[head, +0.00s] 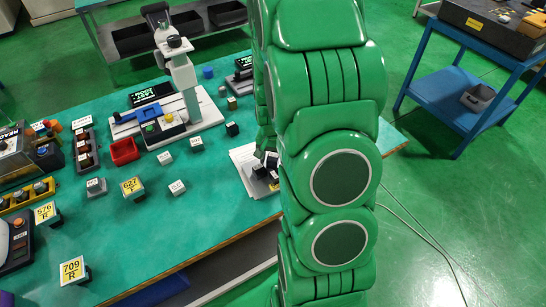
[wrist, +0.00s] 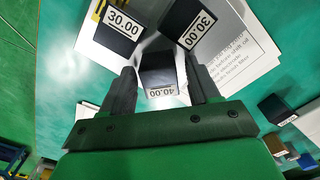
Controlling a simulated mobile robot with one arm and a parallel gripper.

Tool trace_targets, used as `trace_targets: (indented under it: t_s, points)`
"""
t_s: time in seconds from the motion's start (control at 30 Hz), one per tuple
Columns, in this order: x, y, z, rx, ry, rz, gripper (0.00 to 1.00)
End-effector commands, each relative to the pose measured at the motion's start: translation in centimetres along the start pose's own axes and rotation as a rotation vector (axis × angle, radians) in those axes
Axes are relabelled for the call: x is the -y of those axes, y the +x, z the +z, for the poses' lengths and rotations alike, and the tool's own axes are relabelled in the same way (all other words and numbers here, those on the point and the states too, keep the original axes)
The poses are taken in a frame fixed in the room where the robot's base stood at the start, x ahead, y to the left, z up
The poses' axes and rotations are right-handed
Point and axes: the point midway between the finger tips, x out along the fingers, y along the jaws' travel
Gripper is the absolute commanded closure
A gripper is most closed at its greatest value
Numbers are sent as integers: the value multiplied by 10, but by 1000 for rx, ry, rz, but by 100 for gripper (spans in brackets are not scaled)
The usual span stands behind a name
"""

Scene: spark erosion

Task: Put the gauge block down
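A dark gauge block marked 40.00 (wrist: 158,68) lies between the two fingers of my gripper (wrist: 160,66) in the wrist view. Its label faces my palm and reads upside down. Narrow pale gaps show between the block and the fingers, so my gripper looks slightly open around it. The block appears at about the level of the white paper (wrist: 232,68) beneath. In the head view my gripper (head: 266,168) is low over the paper sheet (head: 243,158) near the table's edge, partly hidden by my arm.
Two dark blocks marked 30.00 stand close by, one ahead left (wrist: 115,34) and one ahead right (wrist: 186,20). Another labelled block (wrist: 277,108) is at the right. The green table (head: 215,215) has free room in front of the small blocks. A microscope-like stand (head: 183,75) rises behind.

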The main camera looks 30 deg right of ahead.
Motion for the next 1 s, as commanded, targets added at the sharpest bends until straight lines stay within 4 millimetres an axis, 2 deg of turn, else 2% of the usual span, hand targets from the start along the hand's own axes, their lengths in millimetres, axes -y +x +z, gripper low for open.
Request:
trace_targets:
  t_s: [0.47,0.77,1.0]
  points:
    - [0,-6,0,-1,0,-1,32]
    - [0,-41,0,-3,0,-1,32]
    - [0,-75,-1,-4,0,-1,32]
